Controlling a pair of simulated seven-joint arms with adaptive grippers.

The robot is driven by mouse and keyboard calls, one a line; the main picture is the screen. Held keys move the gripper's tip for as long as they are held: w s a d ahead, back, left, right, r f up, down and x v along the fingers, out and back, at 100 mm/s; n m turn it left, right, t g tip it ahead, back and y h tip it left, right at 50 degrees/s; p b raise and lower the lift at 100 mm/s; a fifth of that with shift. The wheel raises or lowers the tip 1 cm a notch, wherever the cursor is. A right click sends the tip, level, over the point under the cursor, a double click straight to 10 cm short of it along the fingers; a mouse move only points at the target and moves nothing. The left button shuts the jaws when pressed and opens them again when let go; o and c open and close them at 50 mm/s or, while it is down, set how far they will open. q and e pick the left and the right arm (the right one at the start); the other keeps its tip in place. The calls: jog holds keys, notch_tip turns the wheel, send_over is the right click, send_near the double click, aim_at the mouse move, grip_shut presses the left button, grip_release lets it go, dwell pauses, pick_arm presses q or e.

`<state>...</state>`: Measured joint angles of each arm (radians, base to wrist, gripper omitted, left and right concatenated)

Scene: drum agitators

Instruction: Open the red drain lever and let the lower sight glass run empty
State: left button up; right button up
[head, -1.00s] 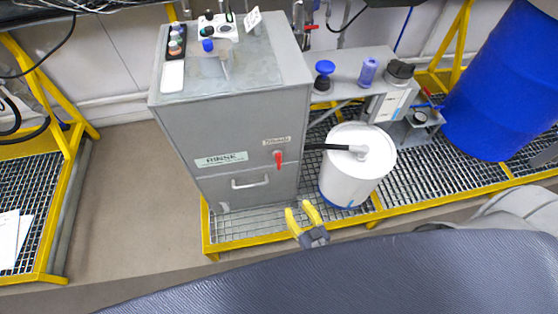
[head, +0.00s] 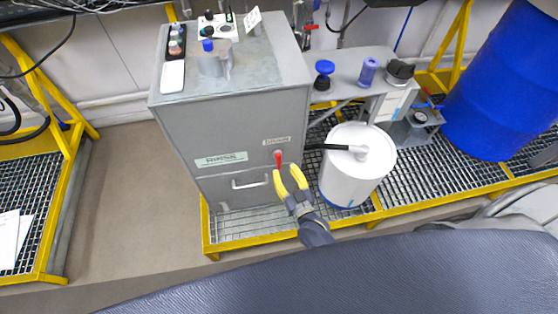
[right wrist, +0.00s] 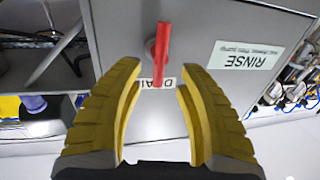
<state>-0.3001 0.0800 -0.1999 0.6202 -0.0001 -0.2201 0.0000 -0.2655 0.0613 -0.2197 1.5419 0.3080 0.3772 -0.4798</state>
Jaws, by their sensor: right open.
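In the head view my right gripper (head: 287,173), with yellow fingers, is open just below the lever. The fingers stand apart on either side, with gaps to the lever. I cannot make out the lower sight glass in either view. My left gripper is not in view.
A white drum (head: 350,180) with a black hose stands right of the cabinet on a yellow-edged grating (head: 255,228). A cabinet handle (head: 250,183) is below the lever. A blue drum (head: 505,85) stands far right. Floor at left (head: 125,200) is clear.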

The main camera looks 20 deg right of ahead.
aim_at(280, 163)
jog(key=shift+w+a, duration=0.15)
jog(key=shift+w, duration=1.25)
jog(key=shift+w+a, duration=0.15)
jog(key=shift+w, duration=1.25)
jog(key=shift+o, duration=0.2)
grip_shut()
